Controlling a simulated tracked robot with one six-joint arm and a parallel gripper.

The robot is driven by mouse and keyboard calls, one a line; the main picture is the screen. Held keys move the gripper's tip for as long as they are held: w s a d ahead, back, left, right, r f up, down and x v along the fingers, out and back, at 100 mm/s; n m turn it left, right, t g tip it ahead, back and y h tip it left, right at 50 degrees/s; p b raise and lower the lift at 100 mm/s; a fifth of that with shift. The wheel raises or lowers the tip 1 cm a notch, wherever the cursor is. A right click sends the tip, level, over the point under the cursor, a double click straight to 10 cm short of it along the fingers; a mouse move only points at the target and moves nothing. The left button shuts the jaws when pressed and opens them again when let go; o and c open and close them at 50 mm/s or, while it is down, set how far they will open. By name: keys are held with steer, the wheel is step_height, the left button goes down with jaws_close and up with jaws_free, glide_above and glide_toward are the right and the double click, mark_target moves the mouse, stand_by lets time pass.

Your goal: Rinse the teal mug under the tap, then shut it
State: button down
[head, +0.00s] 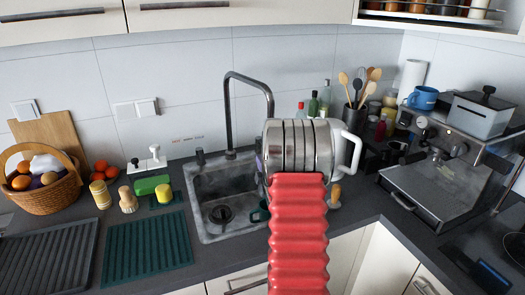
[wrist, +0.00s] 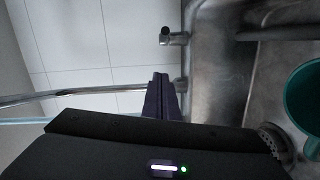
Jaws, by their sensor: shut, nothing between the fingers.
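The teal mug (head: 260,214) is in the sink, largely hidden behind my arm in the head view. In the wrist view the mug (wrist: 303,105) is cut off by the right edge. The dark tap (head: 232,112) arches over the sink. In the wrist view the tap pipe (wrist: 80,92) runs in from the left to behind my gripper. My gripper (wrist: 161,80) is shut and empty, its dark purple fingers beside the tap's lower end and apart from the mug. Touch with the tap cannot be told. My arm hides most of the gripper in the head view. I see no water stream.
The steel sink (head: 205,232) has a short dark-topped fixture (head: 200,156) at its back left. Green drying mats (head: 147,246) and a fruit basket (head: 45,198) are on the left. A coffee machine (head: 435,165) and utensil pot (head: 357,118) stand on the right.

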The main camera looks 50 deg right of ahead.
steer(key=w+d+f, duration=0.1)
steer(key=w+d, duration=0.5)
steer(key=d, duration=0.3)
steer(key=shift+w, duration=0.4)
steer(key=shift+f, duration=0.1)
steer(key=d, duration=0.1)
steer(key=s+d, duration=0.1)
steer(key=d, duration=0.2)
steer(key=shift+s+d, duration=0.15)
steer(key=shift+s, duration=0.25)
